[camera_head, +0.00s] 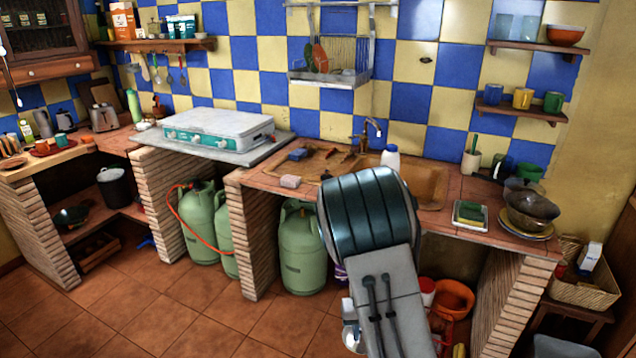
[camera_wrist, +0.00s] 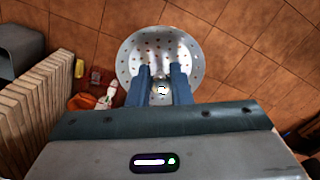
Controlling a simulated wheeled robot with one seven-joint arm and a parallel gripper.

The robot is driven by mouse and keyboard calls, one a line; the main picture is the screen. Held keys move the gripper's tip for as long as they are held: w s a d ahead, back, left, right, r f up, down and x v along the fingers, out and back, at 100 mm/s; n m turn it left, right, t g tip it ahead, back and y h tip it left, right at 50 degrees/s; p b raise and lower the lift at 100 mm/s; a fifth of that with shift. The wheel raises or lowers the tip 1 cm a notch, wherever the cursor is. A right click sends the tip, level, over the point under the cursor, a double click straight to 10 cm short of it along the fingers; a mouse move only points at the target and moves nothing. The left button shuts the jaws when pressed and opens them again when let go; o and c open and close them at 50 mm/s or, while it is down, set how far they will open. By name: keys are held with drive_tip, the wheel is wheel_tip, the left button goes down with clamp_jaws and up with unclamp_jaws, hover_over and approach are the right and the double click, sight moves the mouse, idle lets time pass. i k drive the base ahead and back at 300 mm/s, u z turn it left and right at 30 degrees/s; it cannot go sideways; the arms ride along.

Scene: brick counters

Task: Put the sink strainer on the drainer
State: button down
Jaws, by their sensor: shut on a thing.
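The sink strainer (camera_wrist: 180,46) is a round, shiny metal disc with many small holes, and it shows in the wrist view. My gripper (camera_wrist: 161,88) has its two blue fingers closed on the small knob at the strainer's middle. The strainer is held over the tiled floor. The drainer (camera_head: 330,76) appears to be the metal wire rack on the tiled wall above the counter. An orange plate and a green item stand in it. The drainer is well apart from the strainer and is not in the wrist view.
Below the rack is the brown sink (camera_head: 428,186) with a tap (camera_head: 370,128) and a white bottle (camera_head: 391,157). A white stove (camera_head: 218,125) stands left. Brick supports (camera_head: 250,240) and gas bottles (camera_head: 302,252) are below.

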sight(307, 172)
drive_tip(key=u, duration=0.85)
drive_tip(key=i, duration=1.95)
drive_tip(key=z, duration=0.95)
